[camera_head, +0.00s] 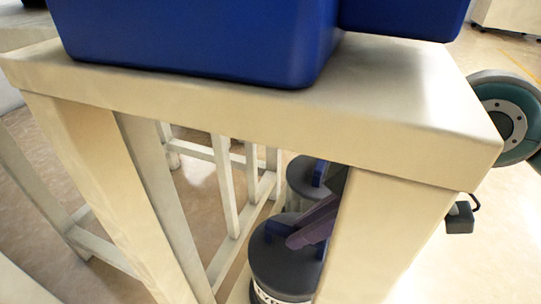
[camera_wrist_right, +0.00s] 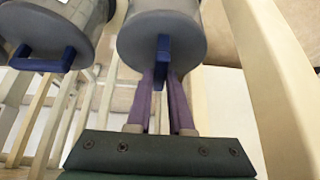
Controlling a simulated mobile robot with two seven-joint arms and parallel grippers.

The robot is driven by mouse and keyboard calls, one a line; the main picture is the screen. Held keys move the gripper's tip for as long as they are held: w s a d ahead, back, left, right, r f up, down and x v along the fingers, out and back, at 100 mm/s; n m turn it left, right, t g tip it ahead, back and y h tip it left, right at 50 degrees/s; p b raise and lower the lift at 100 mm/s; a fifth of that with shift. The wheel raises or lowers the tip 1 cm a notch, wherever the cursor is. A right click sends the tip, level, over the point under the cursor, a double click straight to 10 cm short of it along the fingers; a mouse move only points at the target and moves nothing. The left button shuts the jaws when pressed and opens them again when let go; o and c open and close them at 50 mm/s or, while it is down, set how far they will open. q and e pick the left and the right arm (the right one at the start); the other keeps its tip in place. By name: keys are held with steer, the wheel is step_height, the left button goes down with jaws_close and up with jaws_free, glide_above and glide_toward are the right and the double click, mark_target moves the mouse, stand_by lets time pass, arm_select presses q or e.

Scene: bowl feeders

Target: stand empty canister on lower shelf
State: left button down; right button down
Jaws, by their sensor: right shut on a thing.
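A canister (camera_head: 283,272) with a dark lid, a blue handle and a partly visible light label shows under the table top in the head view. My right gripper (camera_head: 298,238), with purple fingers, is shut on its handle. In the right wrist view the gripper (camera_wrist_right: 162,78) pinches the blue handle of the grey canister (camera_wrist_right: 160,28). The canister's base is cut off in the head view, so I cannot tell whether it touches a shelf. No lower shelf surface shows clearly. My left gripper is out of view.
A second canister (camera_head: 298,178) with a blue handle stands just behind; it also shows in the wrist view (camera_wrist_right: 38,45). The pale table (camera_head: 400,105) has thick legs, one partly hiding my gripper. Blue bins (camera_head: 200,35) sit on top.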

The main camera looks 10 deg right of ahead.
steer(key=shift+w, duration=0.1)
steer(key=c, duration=1.3)
jaws_free()
steer(key=shift+f, duration=0.15)
steer(key=o, duration=0.5)
steer(key=shift+r+p, duration=0.3)
steer(key=shift+r, duration=0.1)
steer(key=p+v, duration=0.7)
steer(key=v, duration=0.4)
steer(key=shift+s+d+r, duration=0.15)
steer(key=shift+s+d, duration=0.05)
